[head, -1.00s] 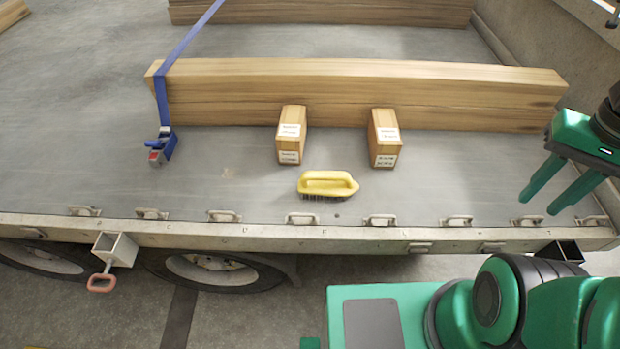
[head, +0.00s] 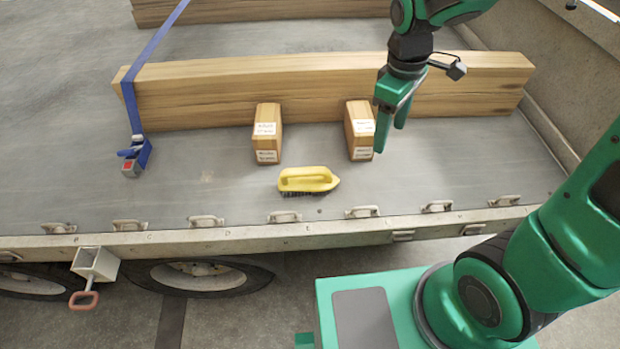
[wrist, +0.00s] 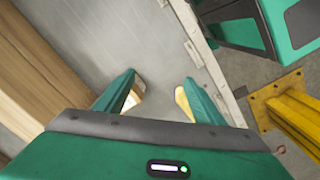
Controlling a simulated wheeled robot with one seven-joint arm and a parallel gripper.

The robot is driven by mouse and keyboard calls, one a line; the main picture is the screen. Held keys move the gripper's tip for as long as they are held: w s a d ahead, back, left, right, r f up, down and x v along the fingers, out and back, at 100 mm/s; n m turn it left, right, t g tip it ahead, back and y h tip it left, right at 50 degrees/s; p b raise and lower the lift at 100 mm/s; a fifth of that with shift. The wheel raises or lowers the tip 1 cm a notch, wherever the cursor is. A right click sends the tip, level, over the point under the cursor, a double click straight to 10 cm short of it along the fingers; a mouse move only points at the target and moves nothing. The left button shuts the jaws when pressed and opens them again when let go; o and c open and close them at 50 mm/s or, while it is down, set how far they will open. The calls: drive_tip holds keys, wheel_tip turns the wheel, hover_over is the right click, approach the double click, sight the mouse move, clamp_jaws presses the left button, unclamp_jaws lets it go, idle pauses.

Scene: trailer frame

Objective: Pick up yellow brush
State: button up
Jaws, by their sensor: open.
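The yellow brush (head: 308,180) lies bristles down on the grey trailer bed, with its handle on top, near the front edge. My gripper (head: 390,138) is open and empty, pointing down, to the right of the brush and further back, beside the right wooden block. In the wrist view my gripper's two fingers (wrist: 160,78) are spread over bare bed. A sliver of yellow (wrist: 182,103) beside the right finger looks like the brush; most of it is hidden.
Two labelled wooden blocks, left (head: 267,134) and right (head: 360,131), stand behind the brush against a long beam (head: 210,98). A blue strap with a ratchet (head: 136,157) is at left. Metal loops (head: 206,221) line the bed's front edge. Bed around the brush is clear.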

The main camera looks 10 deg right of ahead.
drive_tip(key=a+f+n, duration=0.2)
drive_tip(key=a, duration=0.3)
drive_tip(key=w+a+f+n, duration=0.1)
drive_tip(key=a+f+n, duration=0.2)
drive_tip(key=a, duration=0.3)
drive_tip(key=w+a+f+n, duration=0.1)
drive_tip(key=a+f+n, duration=0.1)
drive_tip(key=a, duration=0.4)
drive_tip(key=shift+a+f+n+y, duration=0.2)
drive_tip(key=shift+n+y, duration=0.1)
drive_tip(key=shift+n, duration=0.4)
hover_over(307, 181)
drive_tip(key=f, duration=0.4)
drive_tip(key=shift+w+f, duration=0.2)
drive_tip(key=shift+w, duration=0.05)
drive_tip(key=shift+s+f, duration=0.15)
drive_tip(key=shift+f, duration=3.1)
drive_tip(key=c, duration=1.2)
